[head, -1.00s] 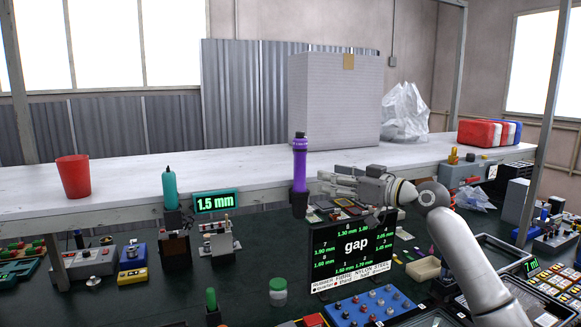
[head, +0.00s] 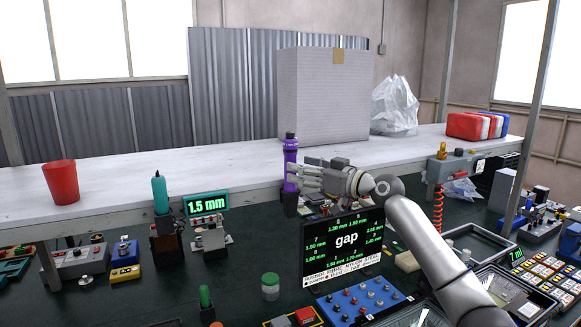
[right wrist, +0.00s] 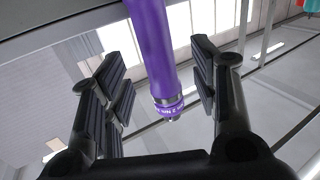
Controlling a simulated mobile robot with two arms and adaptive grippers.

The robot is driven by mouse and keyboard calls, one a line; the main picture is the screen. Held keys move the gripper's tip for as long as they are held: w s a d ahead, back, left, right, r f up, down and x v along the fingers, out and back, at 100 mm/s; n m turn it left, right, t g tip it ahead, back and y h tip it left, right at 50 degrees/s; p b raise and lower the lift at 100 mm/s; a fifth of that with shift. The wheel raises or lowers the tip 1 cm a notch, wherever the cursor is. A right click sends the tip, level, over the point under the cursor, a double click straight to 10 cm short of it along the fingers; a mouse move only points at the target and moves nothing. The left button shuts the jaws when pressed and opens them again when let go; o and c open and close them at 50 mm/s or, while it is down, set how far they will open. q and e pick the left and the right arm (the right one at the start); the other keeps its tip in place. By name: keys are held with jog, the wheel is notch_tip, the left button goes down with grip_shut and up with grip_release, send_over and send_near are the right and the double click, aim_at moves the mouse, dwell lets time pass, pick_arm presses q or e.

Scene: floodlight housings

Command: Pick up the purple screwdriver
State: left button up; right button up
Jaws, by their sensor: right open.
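The purple screwdriver (head: 291,165) stands upright in a dark holder (head: 290,204) in front of the white shelf. My right gripper (head: 293,174) comes in from the right at the height of its purple part. In the right wrist view the purple screwdriver (right wrist: 155,50) lies between the fingers of my open right gripper (right wrist: 165,95). Gaps show on both sides of it, so the fingers are around it but apart from it. My left gripper does not show.
A teal screwdriver (head: 160,194) stands in another holder beside a 1.5 mm display (head: 206,205). A red cup (head: 61,182) and large grey box (head: 325,95) are on the shelf.

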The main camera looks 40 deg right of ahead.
aim_at(292, 187)
jog(key=w+p, duration=0.3)
jog(key=w, duration=0.1)
jog(key=shift+a, duration=0.15)
jog(key=shift+w+a+f, duration=0.1)
jog(key=shift+w+f, duration=0.1)
jog(key=shift+w, duration=0.2)
jog(key=c, duration=1.1)
grip_shut()
jog(key=shift+r, duration=0.1)
